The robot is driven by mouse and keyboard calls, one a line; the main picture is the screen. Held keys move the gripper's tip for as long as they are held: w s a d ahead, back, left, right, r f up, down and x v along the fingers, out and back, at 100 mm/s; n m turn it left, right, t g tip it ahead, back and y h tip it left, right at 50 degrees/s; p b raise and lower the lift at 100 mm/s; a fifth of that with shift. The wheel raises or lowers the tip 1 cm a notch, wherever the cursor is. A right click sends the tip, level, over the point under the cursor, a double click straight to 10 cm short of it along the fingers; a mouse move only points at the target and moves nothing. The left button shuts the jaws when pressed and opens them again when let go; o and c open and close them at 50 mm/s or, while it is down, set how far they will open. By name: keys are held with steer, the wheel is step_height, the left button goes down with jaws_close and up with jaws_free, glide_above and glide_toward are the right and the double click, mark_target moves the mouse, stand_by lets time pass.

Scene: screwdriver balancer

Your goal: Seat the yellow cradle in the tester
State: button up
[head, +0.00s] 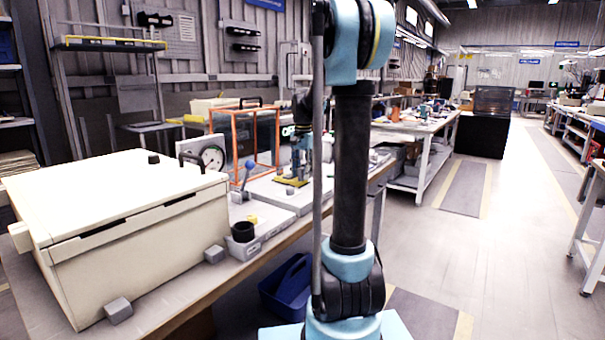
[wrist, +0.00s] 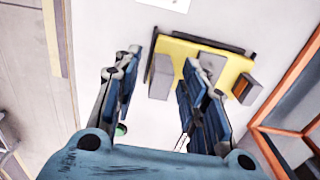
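The yellow cradle (wrist: 222,68) is a flat yellow plate with a dark edge and grey blocks on it. In the wrist view it lies on a pale surface at the upper right. My gripper (wrist: 162,58) is open, with blue-padded fingers. One grey block (wrist: 160,76) shows between the fingers, and the right finger hides part of the plate. I cannot tell whether a finger touches it. In the head view the cradle (head: 291,181) lies on the bench below my gripper, partly hidden. I cannot tell for certain which bench object is the tester.
An orange open frame (head: 246,140) stands beside the cradle and also shows in the wrist view (wrist: 288,95). A round dial gauge (head: 211,158), a blue-knobbed lever (head: 247,172) and a black cup (head: 243,232) are nearby. A large cream box (head: 130,215) fills the bench's near left.

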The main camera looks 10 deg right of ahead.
steer(key=shift+r, duration=0.1)
step_height(320, 180, up, 12)
stand_by(0.5)
steer(key=shift+d, duration=0.1)
steer(key=shift+r, duration=5.8)
steer(key=s+f+n+t, duration=0.2)
steer(key=s+f+n, duration=0.7)
steer(key=s+f, duration=2.7)
steer(key=shift+s+f, duration=0.4)
steer(key=shift+f, duration=0.5)
steer(key=shift+d, duration=0.1)
